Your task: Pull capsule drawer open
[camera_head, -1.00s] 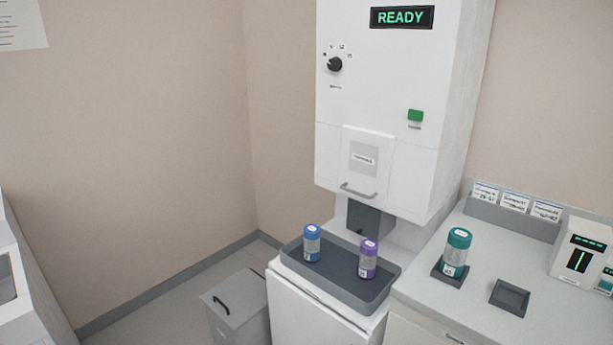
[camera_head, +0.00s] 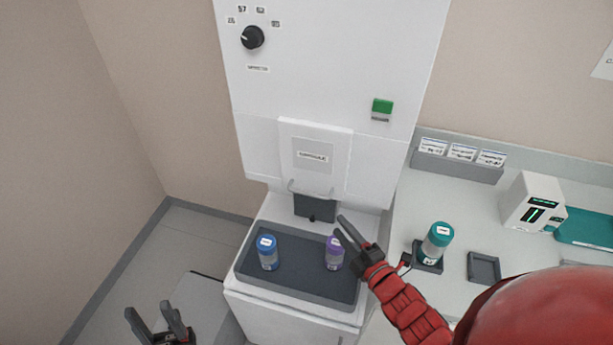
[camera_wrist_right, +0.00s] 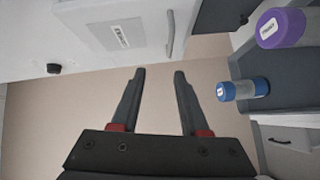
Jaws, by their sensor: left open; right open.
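The drawer looks shut. My right gripper (camera_head: 343,227) is in front of the machine, a little right of and below the handle in the head view. In the right wrist view its open jaws (camera_wrist_right: 159,72) are empty, with the handle (camera_wrist_right: 170,33) beyond the fingertips and apart from them. My left gripper (camera_head: 152,312) is open and empty at the lower left, away from the machine.
A dark tray (camera_head: 300,283) below the drawer holds a blue-capped canister (camera_head: 268,253) and a purple-capped canister (camera_head: 334,258), the latter close to my right gripper. A dark outlet (camera_head: 315,207) is under the drawer.

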